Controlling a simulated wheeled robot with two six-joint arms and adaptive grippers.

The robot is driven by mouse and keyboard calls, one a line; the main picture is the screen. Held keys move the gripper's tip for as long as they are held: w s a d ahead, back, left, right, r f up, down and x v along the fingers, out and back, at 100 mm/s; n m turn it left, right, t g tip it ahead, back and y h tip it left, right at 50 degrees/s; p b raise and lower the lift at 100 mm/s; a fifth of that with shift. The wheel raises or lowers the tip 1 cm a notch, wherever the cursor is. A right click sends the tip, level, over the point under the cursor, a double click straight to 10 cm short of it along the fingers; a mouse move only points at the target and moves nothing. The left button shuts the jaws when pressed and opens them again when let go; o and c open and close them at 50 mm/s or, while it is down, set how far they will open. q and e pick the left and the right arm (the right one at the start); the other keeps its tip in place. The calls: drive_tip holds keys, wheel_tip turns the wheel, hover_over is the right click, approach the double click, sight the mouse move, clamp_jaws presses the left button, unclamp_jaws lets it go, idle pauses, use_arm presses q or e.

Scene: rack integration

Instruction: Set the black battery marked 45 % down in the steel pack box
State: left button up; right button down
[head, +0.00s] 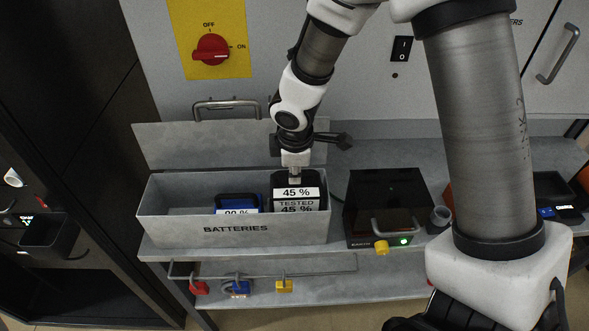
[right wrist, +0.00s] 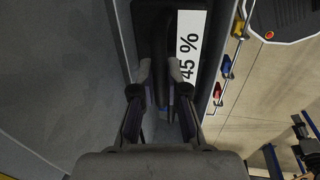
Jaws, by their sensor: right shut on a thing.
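The black battery marked 45 % (head: 297,202) is upright inside the right end of the steel pack box (head: 160,228), which is lettered BATTERIES. Its lower part is hidden behind the box's front wall, so I cannot tell whether it touches the floor. My right gripper (head: 294,174) comes down from above and is shut on the top of the battery. In the right wrist view, the two fingertips (right wrist: 160,70) close beside the battery's white 45 % label (right wrist: 188,50). My left gripper is not in view.
A blue battery (head: 237,200), its label partly hidden, stands in the box left of the black one. The raised lid (head: 200,147) is behind the box. A black tester with a green light (head: 388,205) stands to the right. Padlocks (head: 237,287) hang below the shelf.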

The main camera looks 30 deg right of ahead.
sight(295, 188)
drive_tip(key=shift+s+a+b+x, duration=0.1)
drive_tip(key=shift+s+b+x, duration=0.1)
drive_tip(key=shift+b+x, duration=0.85)
drive_tip(key=shift+s+a+b+x, duration=0.1)
drive_tip(key=shift+s+b+x, duration=0.05)
drive_tip(key=shift+b+x, duration=0.85)
drive_tip(key=shift+s+a+b+x, duration=0.2)
drive_tip(key=shift+b+x, duration=0.6)
drive_tip(key=shift+x, duration=0.4)
drive_tip(key=shift+f, duration=0.3)
drive_tip(key=c, duration=1.1)
unclamp_jaws()
drive_tip(key=shift+s, duration=0.1)
drive_tip(key=v, duration=1.2)
